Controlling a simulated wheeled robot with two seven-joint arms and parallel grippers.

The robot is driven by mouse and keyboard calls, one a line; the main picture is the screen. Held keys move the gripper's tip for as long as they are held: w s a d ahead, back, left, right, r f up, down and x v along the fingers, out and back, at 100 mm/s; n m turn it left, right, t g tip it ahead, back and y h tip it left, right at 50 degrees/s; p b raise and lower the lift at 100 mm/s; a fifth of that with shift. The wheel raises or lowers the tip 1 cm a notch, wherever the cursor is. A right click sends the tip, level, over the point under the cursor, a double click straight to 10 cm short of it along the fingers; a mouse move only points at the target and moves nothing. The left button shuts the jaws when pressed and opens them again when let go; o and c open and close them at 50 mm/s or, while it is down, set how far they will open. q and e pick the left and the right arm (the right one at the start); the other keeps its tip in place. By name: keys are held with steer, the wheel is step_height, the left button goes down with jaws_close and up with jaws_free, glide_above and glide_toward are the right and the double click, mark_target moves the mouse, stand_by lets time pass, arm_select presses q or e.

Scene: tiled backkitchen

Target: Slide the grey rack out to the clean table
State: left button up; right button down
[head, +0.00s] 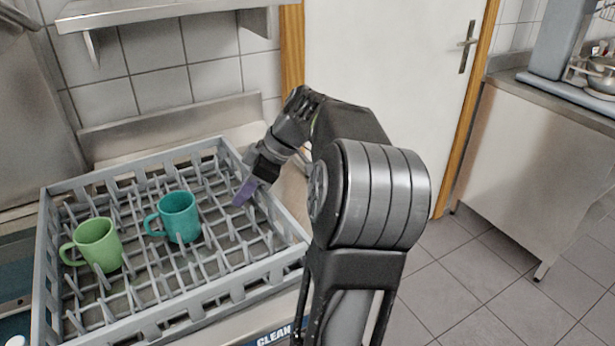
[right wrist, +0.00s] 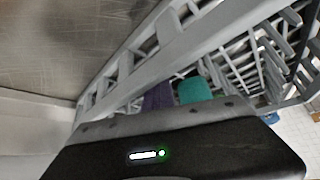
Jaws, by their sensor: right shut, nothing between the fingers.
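The grey rack (head: 172,313) is a square pegged dish rack at the left in the head view, on a steel surface. Its wall (right wrist: 165,40) fills the upper middle of the right wrist view. A green mug (head: 98,245) and a teal mug (head: 179,217) stand upright in it; the teal one also shows in the right wrist view (right wrist: 194,90). My right gripper (head: 243,193) is shut and empty, its purple fingertips pointing down inside the rack near its right wall. I cannot tell whether they touch the wall. My left gripper is not in view.
A label reading CLEAN (head: 273,337) is on the front edge below the rack. A steel counter (head: 535,165) stands at the right, with a white door (head: 385,70) behind. A wall shelf (head: 165,14) hangs above the rack. The tiled floor (head: 480,290) between is clear.

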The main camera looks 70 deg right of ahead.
steer(key=s+d, duration=0.1)
steer(key=d, duration=0.1)
steer(key=s+d, duration=0.4)
steer(key=d, duration=0.1)
steer(key=shift+s, duration=0.15)
steer(key=s+d+p, duration=0.1)
steer(key=p, duration=0.1)
steer(key=d+p, duration=0.1)
steer(key=p, duration=0.1)
steer(key=shift+s+d+r, duration=0.1)
steer(key=shift+s+r, duration=0.15)
steer(key=shift+s, duration=0.15)
steer(key=shift+f+b, duration=0.3)
steer(key=shift+w+a+b, duration=0.5)
steer(key=shift+w+a, duration=0.05)
steer(key=shift+a, duration=0.05)
steer(key=shift+r, duration=0.15)
steer(key=shift+r+p, duration=0.5)
steer(key=shift+r, duration=0.1)
step_height(320, 180, up, 7)
steer(key=p, duration=0.6)
steer(key=shift+f, duration=0.2)
